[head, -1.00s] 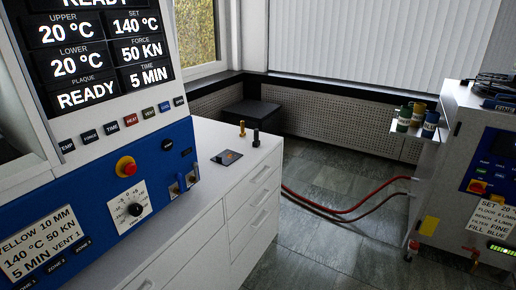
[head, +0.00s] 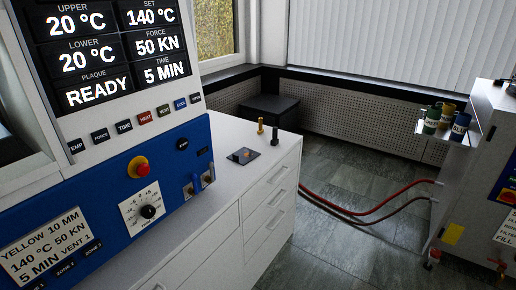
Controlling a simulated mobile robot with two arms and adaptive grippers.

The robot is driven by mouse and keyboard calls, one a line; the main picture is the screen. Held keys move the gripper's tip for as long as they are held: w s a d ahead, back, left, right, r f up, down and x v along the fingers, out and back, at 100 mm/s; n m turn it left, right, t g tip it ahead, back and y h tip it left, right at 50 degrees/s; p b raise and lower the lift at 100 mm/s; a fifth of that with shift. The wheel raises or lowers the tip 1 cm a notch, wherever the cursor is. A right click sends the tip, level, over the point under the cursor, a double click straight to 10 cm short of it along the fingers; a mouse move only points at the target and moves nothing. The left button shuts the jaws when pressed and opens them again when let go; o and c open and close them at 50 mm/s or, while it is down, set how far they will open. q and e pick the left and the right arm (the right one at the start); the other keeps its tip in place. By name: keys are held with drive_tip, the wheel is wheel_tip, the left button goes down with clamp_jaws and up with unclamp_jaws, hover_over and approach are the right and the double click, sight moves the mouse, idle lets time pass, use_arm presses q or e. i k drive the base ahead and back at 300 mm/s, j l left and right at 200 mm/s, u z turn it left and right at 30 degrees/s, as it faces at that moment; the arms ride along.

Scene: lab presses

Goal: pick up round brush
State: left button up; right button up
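No round brush that I can make out shows in the head view. Neither of my grippers is in view. On the white cabinet top (head: 222,180) beside the press lies a small dark plate (head: 236,158) with a small brass-coloured piece (head: 245,154) on it. A brass-coloured upright piece (head: 261,126) and a black upright piece (head: 275,135) stand near the cabinet's far edge. They are too small to tell what they are.
The blue and white press panel (head: 110,220) fills the left side. A grey machine (head: 485,200) stands at right, with labelled cups (head: 432,121) on a shelf. Red hoses (head: 350,212) cross the floor. Tiled floor (head: 340,255) between is otherwise clear. A black box (head: 272,108) stands behind.

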sight(275, 141)
drive_tip(key=i+l+u, duration=0.45)
drive_tip(key=i+l, duration=0.8)
drive_tip(key=l, duration=0.15)
